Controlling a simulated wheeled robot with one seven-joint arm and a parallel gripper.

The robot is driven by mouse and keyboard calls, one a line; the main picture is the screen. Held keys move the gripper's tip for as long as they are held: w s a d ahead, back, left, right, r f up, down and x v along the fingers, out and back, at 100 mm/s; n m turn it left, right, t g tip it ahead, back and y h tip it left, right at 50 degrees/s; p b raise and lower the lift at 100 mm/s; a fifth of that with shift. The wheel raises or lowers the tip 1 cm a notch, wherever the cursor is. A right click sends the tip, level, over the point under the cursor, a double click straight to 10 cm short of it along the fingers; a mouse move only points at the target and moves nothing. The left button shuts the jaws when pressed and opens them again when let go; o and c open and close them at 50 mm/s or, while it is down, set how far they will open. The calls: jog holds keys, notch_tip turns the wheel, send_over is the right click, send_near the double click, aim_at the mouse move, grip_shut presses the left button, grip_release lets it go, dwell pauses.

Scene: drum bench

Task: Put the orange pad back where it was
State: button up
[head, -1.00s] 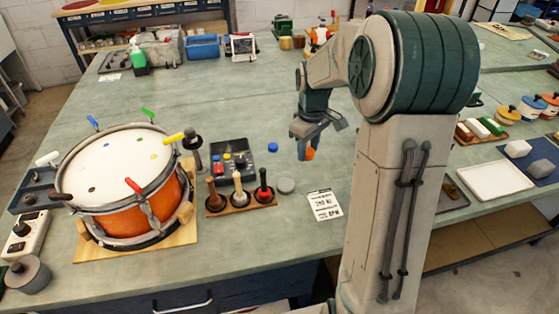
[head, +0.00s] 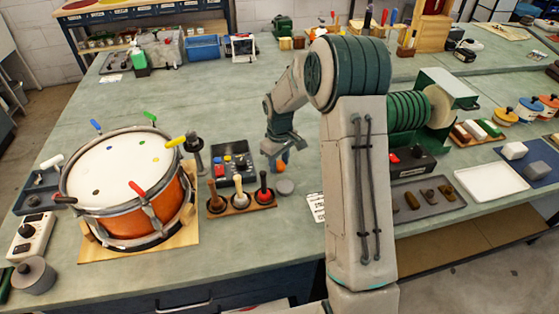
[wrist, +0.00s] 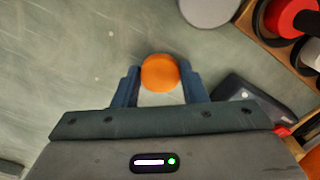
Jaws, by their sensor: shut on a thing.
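The round orange pad (wrist: 160,73) is between the two fingers of my gripper (wrist: 160,82) in the wrist view, with a finger against each side. In the head view the pad (head: 281,168) is a small orange spot below my gripper (head: 279,157), just right of a dark tray (head: 234,180) holding small coloured pieces. I cannot tell how far the pad is above the bench.
A grey disc (head: 285,187) lies near the pad. A wooden rack (head: 242,208) with several handled tools stands left of it. A drum (head: 125,180) on a wooden board is further left. A white printed card (head: 316,207) is partly hidden by my arm.

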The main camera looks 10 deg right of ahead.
aim_at(279, 165)
jog(key=shift+f, duration=0.25)
jog(key=o, duration=1)
jog(key=shift+r, duration=0.1)
jog(key=shift+r, duration=0.1)
notch_tip(279, 165, up, 12)
jog(key=s+r+m+t, duration=0.1)
jog(key=s+r, duration=0.2)
jog(key=s, duration=0.3)
jog(key=s+r+m, duration=0.2)
jog(key=s+r, duration=0.2)
jog(key=s, duration=0.2)
jog(key=s+f+m+t, duration=0.1)
jog(key=s+m+t, duration=0.1)
jog(key=s, duration=1.4)
jog(key=shift+s+f+m+b, duration=0.25)
jog(key=shift+s+m+b, duration=0.1)
jog(key=shift+m, duration=0.55)
